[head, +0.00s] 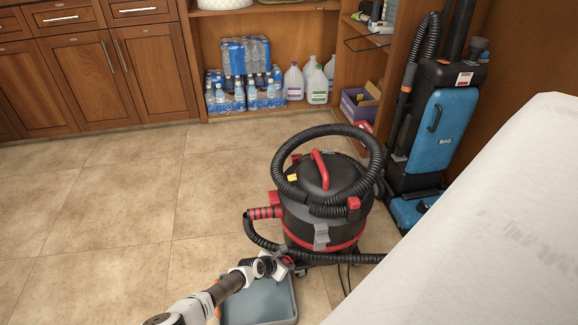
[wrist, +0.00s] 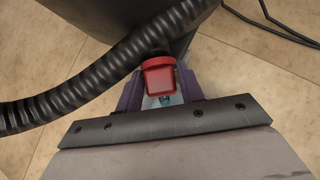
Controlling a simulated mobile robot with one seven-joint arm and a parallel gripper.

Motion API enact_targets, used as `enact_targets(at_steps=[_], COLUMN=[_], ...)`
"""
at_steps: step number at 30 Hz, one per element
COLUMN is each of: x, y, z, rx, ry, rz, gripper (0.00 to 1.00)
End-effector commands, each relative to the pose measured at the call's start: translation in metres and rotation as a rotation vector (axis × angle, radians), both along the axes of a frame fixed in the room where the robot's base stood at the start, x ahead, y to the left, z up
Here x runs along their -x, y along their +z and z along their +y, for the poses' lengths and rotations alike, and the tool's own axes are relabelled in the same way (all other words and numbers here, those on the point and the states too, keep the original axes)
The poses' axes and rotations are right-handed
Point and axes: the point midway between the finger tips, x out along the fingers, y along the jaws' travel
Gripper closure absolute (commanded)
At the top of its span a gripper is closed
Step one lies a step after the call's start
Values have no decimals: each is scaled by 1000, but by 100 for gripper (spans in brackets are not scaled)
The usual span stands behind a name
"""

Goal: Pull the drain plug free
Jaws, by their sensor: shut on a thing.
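The red drain plug (wrist: 159,78) shows at the middle of the wrist view, low on the side of the black and red canister vacuum (head: 322,215). My gripper (wrist: 160,92) has its two purple fingers on either side of the plug and is shut on it. In the head view my gripper (head: 284,264) is at the base of the vacuum, and the plug is mostly hidden there. Whether the plug is still seated in the vacuum I cannot tell.
A grey tray (head: 258,318) lies on the floor below my gripper. The vacuum's black hose (wrist: 95,75) runs close beside the plug. A blue upright vacuum (head: 437,125) stands at right, near a white surface (head: 480,230). The tiled floor at left is clear.

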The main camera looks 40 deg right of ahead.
Motion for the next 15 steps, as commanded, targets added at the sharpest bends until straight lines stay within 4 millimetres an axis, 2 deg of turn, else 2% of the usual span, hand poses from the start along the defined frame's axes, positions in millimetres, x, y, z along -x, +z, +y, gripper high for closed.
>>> enact_targets(at_steps=[15], x=[2], y=[1], z=[21], rx=[0], ry=[1], rz=[1], gripper=[99])
